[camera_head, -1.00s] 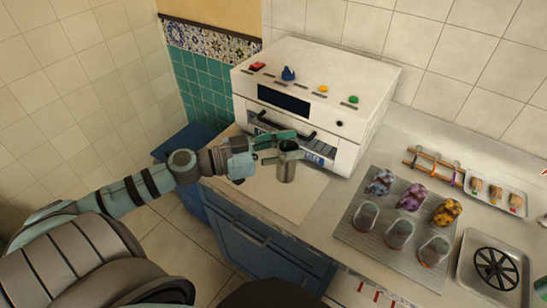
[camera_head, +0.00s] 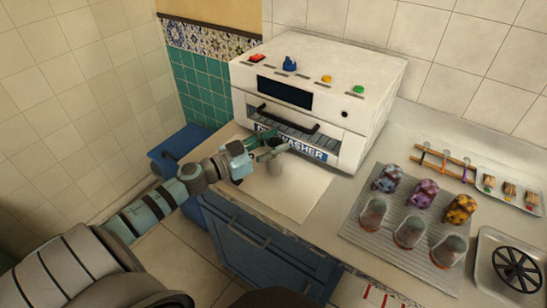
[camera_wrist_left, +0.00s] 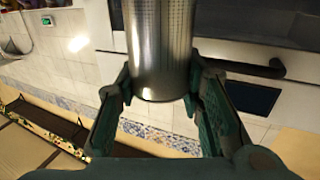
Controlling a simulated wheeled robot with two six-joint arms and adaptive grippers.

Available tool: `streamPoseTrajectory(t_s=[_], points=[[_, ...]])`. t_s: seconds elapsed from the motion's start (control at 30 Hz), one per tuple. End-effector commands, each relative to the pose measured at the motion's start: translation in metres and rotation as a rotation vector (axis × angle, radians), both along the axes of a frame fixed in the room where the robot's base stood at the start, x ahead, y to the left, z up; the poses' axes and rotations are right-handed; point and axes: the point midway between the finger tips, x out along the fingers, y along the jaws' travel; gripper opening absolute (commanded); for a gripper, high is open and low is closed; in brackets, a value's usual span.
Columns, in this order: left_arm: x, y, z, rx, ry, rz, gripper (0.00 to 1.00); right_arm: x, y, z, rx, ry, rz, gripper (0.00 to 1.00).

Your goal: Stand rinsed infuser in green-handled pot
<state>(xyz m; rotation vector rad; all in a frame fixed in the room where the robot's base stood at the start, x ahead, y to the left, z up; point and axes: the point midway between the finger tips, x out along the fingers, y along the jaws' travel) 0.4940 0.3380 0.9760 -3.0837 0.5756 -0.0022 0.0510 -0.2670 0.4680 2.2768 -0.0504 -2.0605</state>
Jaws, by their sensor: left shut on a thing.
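My left gripper (camera_head: 268,148) is shut on the infuser (camera_head: 276,165), a grey metal cylinder. It holds the infuser upright over the pale mat in front of the dishwasher (camera_head: 335,137). I cannot tell whether the infuser touches the mat. In the left wrist view the infuser (camera_wrist_left: 157,45) has a fine perforated wall, and the left gripper's fingers (camera_wrist_left: 160,100) are on either side of it. No green-handled pot can be made out for certain. My right gripper is not in view.
A ribbed mat (camera_head: 350,232) holds blue, purple and yellow patterned objects (camera_head: 425,193) behind several clear glass vessels (camera_head: 410,232). A tray with a black spoked wheel (camera_head: 517,268) stands at the lower right. A wooden rack (camera_head: 440,158) and a small tray (camera_head: 532,204) lie behind.

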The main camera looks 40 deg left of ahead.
Motion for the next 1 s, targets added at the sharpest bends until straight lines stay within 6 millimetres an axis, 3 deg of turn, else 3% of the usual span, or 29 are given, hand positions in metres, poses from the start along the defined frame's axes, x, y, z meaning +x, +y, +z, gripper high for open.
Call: streamPoseTrajectory(t_s=[0.07, 0.43, 0.47, 0.57, 1.0], points=[[0.0000, 0.0000, -0.0178, -0.002, 0.001, 0.000, 0.02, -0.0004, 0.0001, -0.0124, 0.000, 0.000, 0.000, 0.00], [0.0000, -0.0001, -0.0195, -0.001, 0.000, 0.000, 0.02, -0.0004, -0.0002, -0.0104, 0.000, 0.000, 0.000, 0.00], [-0.0001, -0.0001, -0.0190, 0.000, 0.000, 0.000, 0.39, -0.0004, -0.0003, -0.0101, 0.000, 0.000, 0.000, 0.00], [-0.0002, -0.0002, -0.0188, 0.000, 0.000, 0.000, 0.55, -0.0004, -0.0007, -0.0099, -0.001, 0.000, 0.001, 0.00], [-0.0045, 0.0015, -0.0169, 0.001, 0.000, -0.002, 0.55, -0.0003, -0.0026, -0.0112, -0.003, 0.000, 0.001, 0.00]])
